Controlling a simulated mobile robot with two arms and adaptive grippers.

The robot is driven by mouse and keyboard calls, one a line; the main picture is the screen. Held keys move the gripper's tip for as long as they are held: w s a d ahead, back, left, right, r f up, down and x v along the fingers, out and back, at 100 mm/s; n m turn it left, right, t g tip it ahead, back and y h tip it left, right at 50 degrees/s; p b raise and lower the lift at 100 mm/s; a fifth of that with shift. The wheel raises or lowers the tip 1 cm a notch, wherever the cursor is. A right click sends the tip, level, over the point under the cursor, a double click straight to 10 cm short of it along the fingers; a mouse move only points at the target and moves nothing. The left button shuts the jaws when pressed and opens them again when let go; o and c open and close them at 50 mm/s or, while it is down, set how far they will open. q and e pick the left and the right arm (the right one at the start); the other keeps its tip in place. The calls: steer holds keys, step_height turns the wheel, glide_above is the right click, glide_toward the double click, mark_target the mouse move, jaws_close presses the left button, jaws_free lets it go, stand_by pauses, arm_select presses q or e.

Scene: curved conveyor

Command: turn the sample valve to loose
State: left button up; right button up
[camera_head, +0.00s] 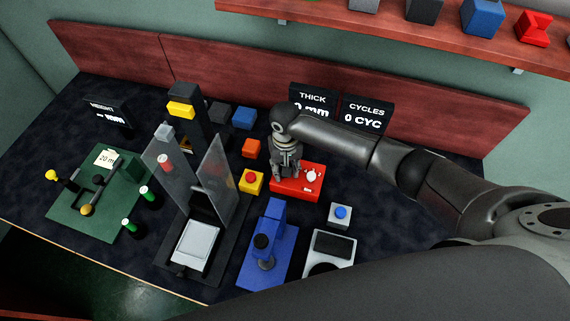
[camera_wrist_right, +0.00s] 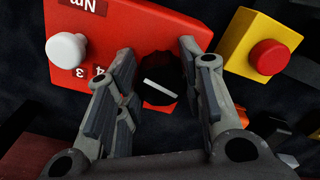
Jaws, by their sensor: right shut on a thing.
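A red box (camera_head: 312,190) stands on the dark table in front of the right arm. In the wrist view the red box (camera_wrist_right: 120,25) bears a black knob (camera_wrist_right: 160,80) with a white pointer mark, a white round knob (camera_wrist_right: 66,48) and printed numbers. No label naming the sample valve or a loose position is readable. My right gripper (camera_head: 287,172) reaches down onto the red box's left part. In the wrist view its fingers (camera_wrist_right: 158,90) are on either side of the black knob, shut on it. My left gripper is not in view.
A yellow box with a red button (camera_head: 250,181) stands close left of the red box. An orange block (camera_head: 251,148), a blue press-like device (camera_head: 278,217) and a box with a blue button (camera_head: 341,214) are nearby. Clear panels (camera_head: 215,180) stand further left.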

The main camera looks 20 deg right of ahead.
steer(key=n+p, duration=0.2)
steer(key=n, duration=0.2)
steer(key=shift+d+r+n, duration=0.1)
steer(key=shift+r+n, duration=0.05)
steer(key=shift+n, duration=0.15)
steer(key=n+p, duration=0.1)
steer(key=n, duration=0.1)
steer(key=shift+w+n, duration=0.1)
steer(key=shift+n, duration=0.2)
steer(key=n, duration=0.2)
steer(key=shift+d+n, duration=0.1)
steer(key=shift+n, duration=0.3)
steer(key=n, duration=0.5)
steer(key=shift+w+p, duration=0.2)
steer(key=shift+p, duration=0.15)
steer(key=n, duration=0.5)
steer(key=shift+w+n, duration=0.1)
steer(key=shift+n, duration=0.3)
steer(key=o, duration=1)
steer(key=shift+o, duration=0.2)
